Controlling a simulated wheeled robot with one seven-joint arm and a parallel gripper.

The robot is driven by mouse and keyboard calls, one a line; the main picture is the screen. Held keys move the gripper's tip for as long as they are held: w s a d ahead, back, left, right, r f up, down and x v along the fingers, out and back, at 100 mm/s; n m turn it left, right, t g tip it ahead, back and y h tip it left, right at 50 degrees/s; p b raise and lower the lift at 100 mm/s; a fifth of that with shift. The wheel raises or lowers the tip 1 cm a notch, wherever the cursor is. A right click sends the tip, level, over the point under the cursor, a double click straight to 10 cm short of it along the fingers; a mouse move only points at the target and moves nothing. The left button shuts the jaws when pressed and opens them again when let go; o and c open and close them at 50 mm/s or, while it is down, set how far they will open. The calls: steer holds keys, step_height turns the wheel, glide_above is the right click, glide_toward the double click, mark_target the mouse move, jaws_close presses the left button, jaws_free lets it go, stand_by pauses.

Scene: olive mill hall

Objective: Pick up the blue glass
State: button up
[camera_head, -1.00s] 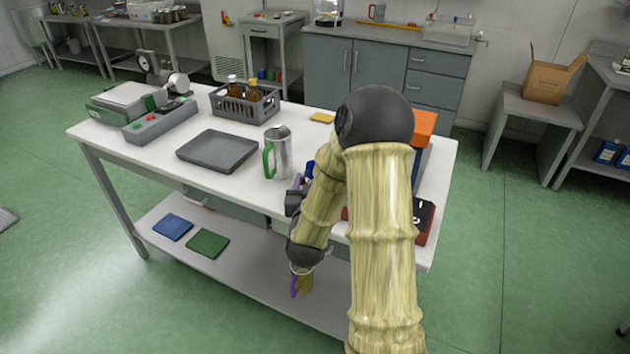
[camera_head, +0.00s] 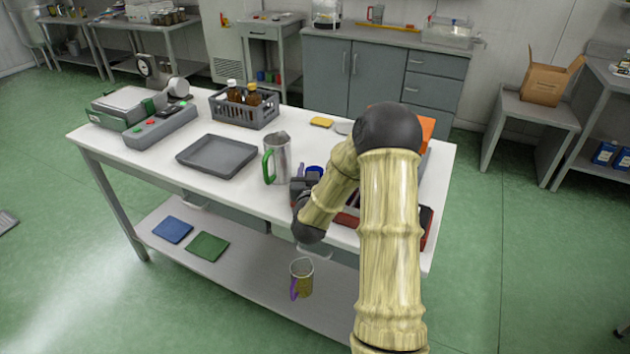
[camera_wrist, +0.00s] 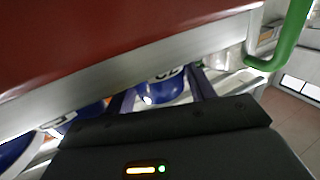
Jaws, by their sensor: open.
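A blue glass (camera_head: 314,170) shows as a small blue rim on the table, right of the metal jug, partly hidden by my arm. In the wrist view a blue glass (camera_wrist: 160,92) with a white mark shows between my fingers; its lower part is hidden by the gripper body. My gripper (camera_wrist: 161,82) is open, with one finger on each side of that glass. I cannot tell whether they touch it. In the head view my gripper (camera_head: 302,184) is beside the glass, mostly covered by my wrist. More blue glasses (camera_wrist: 85,117) show at the left of the wrist view.
A metal jug with a green handle (camera_head: 278,160) stands close left of my gripper. A grey tray (camera_head: 216,171) lies farther left. A red object (camera_wrist: 110,45) fills the wrist view's top. A jug with a purple handle (camera_head: 302,278) stands on the lower shelf.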

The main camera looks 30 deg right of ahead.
steer(key=shift+a, duration=0.35)
steer(key=shift+s+d, duration=0.15)
steer(key=shift+d, duration=0.3)
steer(key=shift+a, duration=0.15)
steer(key=c, duration=0.8)
steer(key=shift+o, duration=0.2)
steer(key=shift+r, duration=0.15)
step_height(320, 180, up, 10)
stand_by(0.7)
